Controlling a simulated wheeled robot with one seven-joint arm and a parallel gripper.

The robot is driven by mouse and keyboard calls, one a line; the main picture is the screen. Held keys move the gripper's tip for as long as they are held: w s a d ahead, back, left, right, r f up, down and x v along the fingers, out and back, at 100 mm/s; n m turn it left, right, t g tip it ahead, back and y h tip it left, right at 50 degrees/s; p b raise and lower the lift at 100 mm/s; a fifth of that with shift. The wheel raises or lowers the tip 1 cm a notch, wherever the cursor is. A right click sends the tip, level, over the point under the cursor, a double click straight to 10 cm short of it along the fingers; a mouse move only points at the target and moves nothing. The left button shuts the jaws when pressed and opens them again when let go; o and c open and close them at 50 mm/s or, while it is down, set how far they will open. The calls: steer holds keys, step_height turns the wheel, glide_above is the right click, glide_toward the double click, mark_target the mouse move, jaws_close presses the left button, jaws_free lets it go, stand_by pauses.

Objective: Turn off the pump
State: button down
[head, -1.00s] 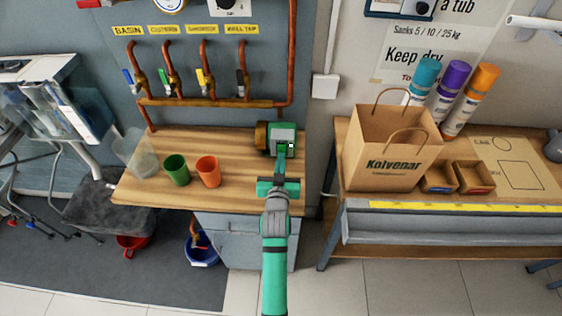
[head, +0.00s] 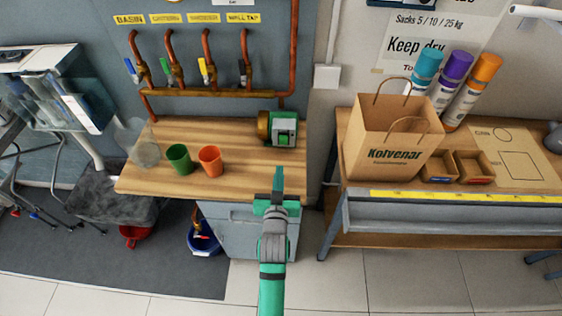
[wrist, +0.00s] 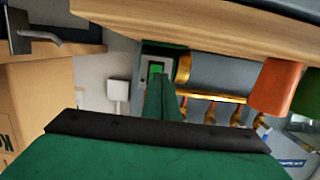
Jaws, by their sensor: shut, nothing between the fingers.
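The pump (head: 282,128) sits at the back right of the wooden bench, a green and grey body with a brass-coloured end on its left. A pale front box on it carries a green switch face; whether it is on or off I cannot tell. In the wrist view the pump (wrist: 149,52) shows upside down beyond the fingers, with a green square (wrist: 156,68) on its face partly behind them. My gripper (head: 278,172) is shut and empty, near the front edge of the bench, in front of the pump and apart from it. Its closed fingers also show in the wrist view (wrist: 160,90).
A green cup (head: 179,159), an orange cup (head: 210,161) and a clear container (head: 146,154) stand left on the bench. Copper pipes with several valves (head: 205,94) run along the wall behind. A paper bag (head: 392,140) stands on the right-hand table. Bench space before the pump is clear.

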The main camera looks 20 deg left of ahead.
steer(key=shift+d+f+v, duration=0.1)
steer(key=shift+f+v, duration=0.05)
steer(key=shift+v, duration=0.9)
steer(key=shift+d+f+v, duration=0.15)
steer(key=shift+v, duration=0.85)
steer(key=shift+d+f, duration=0.1)
steer(key=shift+f, duration=0.1)
steer(key=s+d+f+m+h, duration=0.1)
steer(key=s+d+f, duration=0.1)
steer(key=s+d, duration=0.45)
steer(key=s+d+f+m+h, duration=0.1)
steer(key=s+d+f, duration=0.15)
steer(key=s, duration=0.75)
steer(key=s+d+r+h, duration=0.1)
steer(key=s+d+r, duration=0.1)
steer(key=s, duration=0.6)
steer(key=s+d+r+m+h, duration=0.1)
steer(key=s+d+r, duration=0.1)
steer(key=s+d, duration=0.3)
steer(key=v, duration=0.3)
